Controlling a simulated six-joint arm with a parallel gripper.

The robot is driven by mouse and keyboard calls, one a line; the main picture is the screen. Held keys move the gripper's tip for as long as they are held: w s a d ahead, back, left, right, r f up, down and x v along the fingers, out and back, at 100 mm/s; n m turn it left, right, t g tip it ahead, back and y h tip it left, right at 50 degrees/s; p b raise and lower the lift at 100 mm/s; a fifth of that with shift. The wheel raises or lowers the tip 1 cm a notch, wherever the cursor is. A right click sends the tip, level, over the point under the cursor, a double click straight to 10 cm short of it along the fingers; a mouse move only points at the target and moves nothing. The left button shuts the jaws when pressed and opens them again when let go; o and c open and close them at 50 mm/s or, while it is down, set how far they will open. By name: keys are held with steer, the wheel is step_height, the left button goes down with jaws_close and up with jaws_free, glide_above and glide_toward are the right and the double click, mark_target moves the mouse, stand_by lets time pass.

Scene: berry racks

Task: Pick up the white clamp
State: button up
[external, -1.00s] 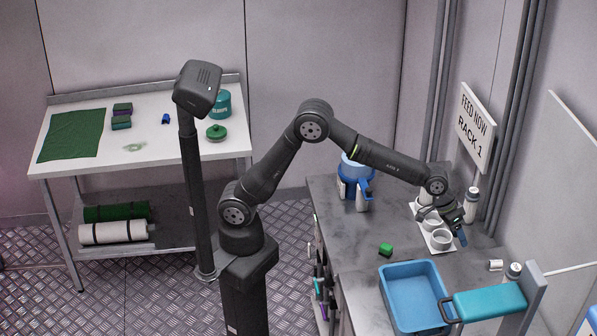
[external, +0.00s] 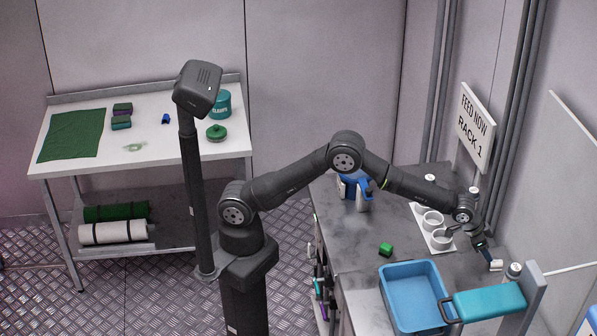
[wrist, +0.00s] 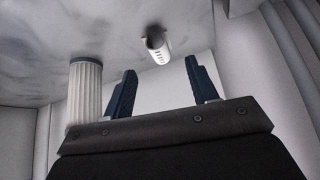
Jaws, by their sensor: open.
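A small white piece (external: 496,265), likely the white clamp, lies on the grey counter near its right edge. In the wrist view it shows as a short white tube (wrist: 160,50) with a dark round opening and small slots, lying just beyond the gap between my fingers. My gripper (external: 487,256) points down beside it, very close in the external view. In the wrist view my gripper (wrist: 161,78) has its two dark blue fingers apart with nothing between them. Whether a finger touches the piece cannot be told.
A white ribbed bottle (wrist: 85,95) stands just left of my fingers in the wrist view. White cups (external: 433,221) sit behind; the wall is close on the right.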

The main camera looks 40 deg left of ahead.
mark_target(494, 261)
steer(key=shift+d+x, duration=0.2)
steer(key=shift+x, duration=3.25)
steer(key=shift+r, duration=0.1)
steer(key=shift+s, duration=0.1)
steer(key=c, duration=0.9)
